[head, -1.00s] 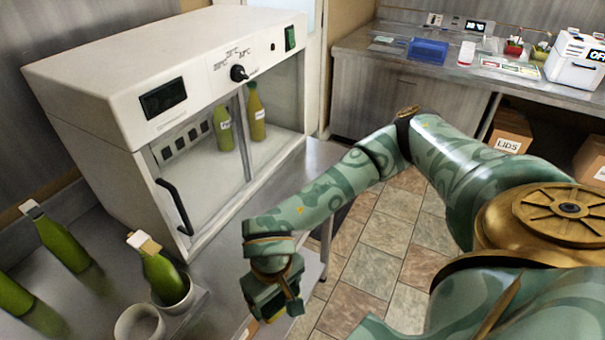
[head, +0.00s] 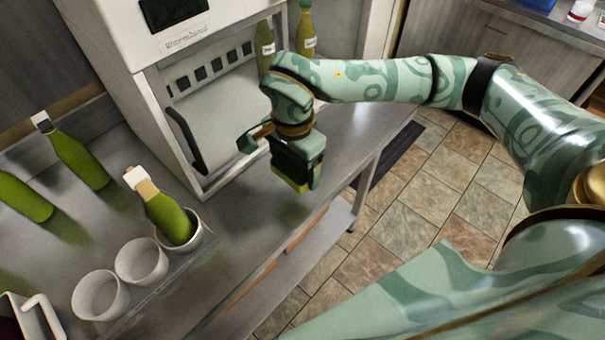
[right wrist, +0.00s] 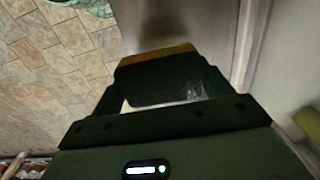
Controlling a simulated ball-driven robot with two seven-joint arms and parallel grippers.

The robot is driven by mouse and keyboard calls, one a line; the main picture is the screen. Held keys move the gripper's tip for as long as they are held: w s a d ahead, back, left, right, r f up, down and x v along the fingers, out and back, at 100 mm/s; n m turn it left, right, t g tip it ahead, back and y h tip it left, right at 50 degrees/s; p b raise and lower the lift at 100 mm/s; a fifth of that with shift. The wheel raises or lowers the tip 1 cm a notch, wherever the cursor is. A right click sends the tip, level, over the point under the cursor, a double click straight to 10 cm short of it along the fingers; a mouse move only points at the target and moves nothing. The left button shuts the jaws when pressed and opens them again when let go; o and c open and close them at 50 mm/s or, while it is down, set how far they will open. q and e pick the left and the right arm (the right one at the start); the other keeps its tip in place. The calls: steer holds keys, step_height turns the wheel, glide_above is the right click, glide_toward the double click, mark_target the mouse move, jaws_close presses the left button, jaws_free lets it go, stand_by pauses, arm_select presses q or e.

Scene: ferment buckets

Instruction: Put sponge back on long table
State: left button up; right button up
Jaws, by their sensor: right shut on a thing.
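My right gripper (head: 300,172) is shut on the sponge (head: 288,182) and holds it above the steel table (head: 250,225), in front of the white cabinet's door. Only the sponge's yellow edge shows below the fingers in the head view. In the right wrist view the sponge (right wrist: 158,56) has a yellow strip along the top and a dark face between the fingers. I cannot tell its exact height over the table. My left gripper is not in view.
The tabletop before the cabinet is clear. A wooden-fronted bench (head: 455,40) is at the back right.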

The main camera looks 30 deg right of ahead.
steer(key=f, duration=0.1)
steer(key=w+d+f, duration=0.1)
steer(key=d+f, duration=0.1)
steer(key=shift+w+f+b, duration=0.3)
steer(key=shift+w+d+f+b, duration=0.1)
steer(key=shift+d+f+b, duration=0.1)
steer(key=shift+f, duration=0.45)
steer(key=shift+w+d+f+b, duration=0.1)
steer(key=shift+f+b, duration=0.05)
steer(key=shift+f, duration=0.55)
steer(key=shift+d+f+b, duration=0.1)
steer(key=shift+f+b, duration=0.1)
steer(key=shift+f, duration=0.45)
steer(key=o, duration=0.9)
steer(key=shift+f, duration=0.1)
steer(key=shift+o, duration=0.2)
step_height(320, 180, up, 12)
steer(key=p, duration=0.2)
steer(key=shift+p, duration=0.3)
